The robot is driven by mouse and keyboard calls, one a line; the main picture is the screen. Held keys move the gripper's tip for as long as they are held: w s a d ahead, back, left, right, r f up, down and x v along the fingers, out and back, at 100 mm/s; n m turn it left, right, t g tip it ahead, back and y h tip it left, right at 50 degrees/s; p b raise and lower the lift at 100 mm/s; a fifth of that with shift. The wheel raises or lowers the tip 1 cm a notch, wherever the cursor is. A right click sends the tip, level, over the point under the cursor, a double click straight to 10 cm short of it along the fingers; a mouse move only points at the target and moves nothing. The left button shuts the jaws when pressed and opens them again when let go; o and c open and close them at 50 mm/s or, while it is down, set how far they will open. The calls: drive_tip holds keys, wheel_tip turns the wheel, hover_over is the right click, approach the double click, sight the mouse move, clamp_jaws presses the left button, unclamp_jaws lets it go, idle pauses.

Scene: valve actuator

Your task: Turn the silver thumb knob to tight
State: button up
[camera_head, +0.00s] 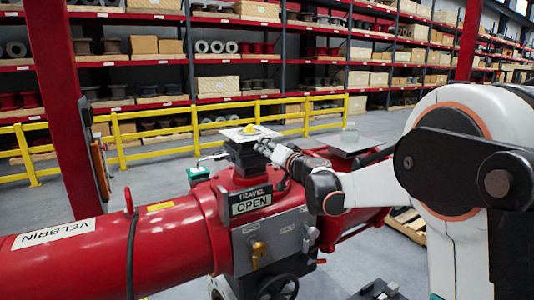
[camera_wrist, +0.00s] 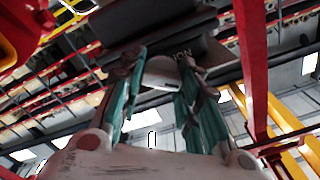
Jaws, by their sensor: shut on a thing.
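My gripper (camera_head: 272,150) is at the right side of the dark indicator housing (camera_head: 243,155) on top of the red actuator (camera_head: 160,250). In the wrist view, its two teal fingers stand on either side of a pale silver piece (camera_wrist: 160,73), which I take to be the silver thumb knob. My gripper is shut on it. The fingertips hide part of the knob, and its tight mark cannot be read. In the head view, my gripper covers the knob. Partly hidden lettering shows on the dark surface behind the fingers in the wrist view.
A "TRAVEL OPEN" sign (camera_head: 251,201) sits below the housing. A brass fitting (camera_head: 258,248) and a grey lever (camera_head: 310,235) are on the front panel. A yellow railing (camera_head: 180,131) and shelves stand behind.

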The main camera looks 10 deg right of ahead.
drive_tip(key=m+b, duration=0.1)
drive_tip(key=m, duration=0.1)
drive_tip(key=m+b, duration=0.1)
drive_tip(key=m, duration=0.2)
drive_tip(key=shift+f+m, duration=0.2)
drive_tip(key=shift+m, duration=0.1)
drive_tip(key=shift+d+m+b, duration=0.1)
drive_tip(key=shift+m+b, duration=0.9)
drive_tip(key=shift+m, duration=1.2)
drive_tip(key=o, duration=1.1)
drive_tip(key=v, duration=1.2)
